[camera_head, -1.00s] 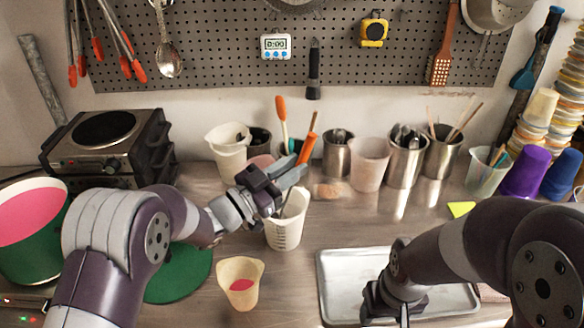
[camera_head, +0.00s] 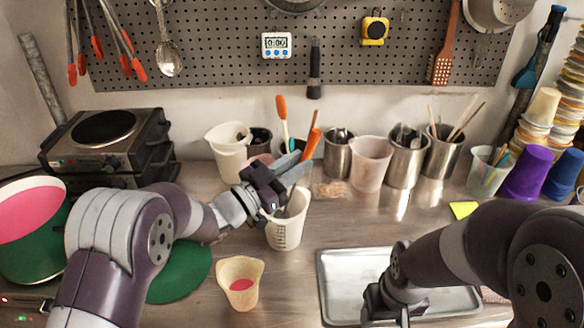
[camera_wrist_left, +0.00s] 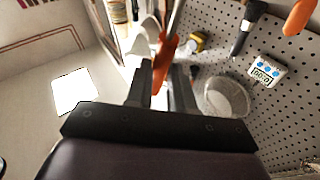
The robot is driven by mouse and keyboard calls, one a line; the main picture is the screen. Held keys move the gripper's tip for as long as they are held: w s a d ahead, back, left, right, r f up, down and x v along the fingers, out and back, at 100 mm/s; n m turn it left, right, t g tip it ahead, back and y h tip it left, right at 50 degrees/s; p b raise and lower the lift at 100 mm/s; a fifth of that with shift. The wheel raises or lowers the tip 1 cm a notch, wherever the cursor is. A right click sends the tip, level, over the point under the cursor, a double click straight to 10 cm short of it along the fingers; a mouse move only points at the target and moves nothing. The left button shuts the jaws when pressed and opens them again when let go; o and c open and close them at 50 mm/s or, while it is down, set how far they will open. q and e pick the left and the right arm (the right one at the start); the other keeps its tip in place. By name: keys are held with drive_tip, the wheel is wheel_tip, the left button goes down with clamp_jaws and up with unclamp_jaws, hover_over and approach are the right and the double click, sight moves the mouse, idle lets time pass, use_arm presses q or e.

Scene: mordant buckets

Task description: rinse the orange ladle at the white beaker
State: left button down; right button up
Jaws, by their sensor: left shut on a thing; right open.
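The white beaker (camera_head: 287,232) stands upright on the steel bench, in the middle of the head view. My left gripper (camera_head: 291,171) is just above its rim and shut on the orange ladle (camera_head: 307,148). The orange handle rises from between the fingers, tilted up to the right. The ladle's lower end is at the beaker's mouth, largely hidden by the gripper and the beaker wall. In the left wrist view the orange handle (camera_wrist_left: 162,62) lies between the fingers. My right gripper (camera_head: 398,308) is open, low over the metal tray.
A metal tray (camera_head: 336,272) lies at front right. A cream cup (camera_head: 240,292) with pink liquid stands front left of the beaker, by a green mat (camera_head: 182,274). A pink-filled green pot (camera_head: 30,250) is far left. White pitcher (camera_head: 229,152) and steel utensil cups (camera_head: 405,165) line the back.

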use_arm(q)
drive_tip(key=shift+w+d, duration=0.1)
drive_tip(key=shift+d, duration=0.05)
use_arm(e)
drive_tip(key=shift+f, duration=0.1)
use_arm(q)
drive_tip(key=shift+s+a, duration=0.6)
drive_tip(key=shift+a, duration=0.05)
drive_tip(key=shift+w+d, duration=0.6)
drive_tip(key=shift+d, duration=0.05)
use_arm(e)
drive_tip(key=shift+f, duration=0.25)
use_arm(q)
wheel_tip(320, 180, up, 13)
drive_tip(key=p, duration=0.7)
drive_tip(key=shift+f, duration=0.2)
use_arm(e)
wheel_tip(320, 180, up, 8)
drive_tip(key=shift+f, duration=0.1)
idle(1.4)
use_arm(q)
drive_tip(key=f+b, duration=0.6)
drive_tip(key=f, duration=0.1)
drive_tip(key=f+b, duration=0.3)
drive_tip(key=f, duration=0.1)
drive_tip(key=shift+s+a+f, duration=0.25)
drive_tip(key=shift+s+a, duration=0.05)
use_arm(e)
wheel_tip(320, 180, down, 10)
drive_tip(key=shift+r, duration=0.2)
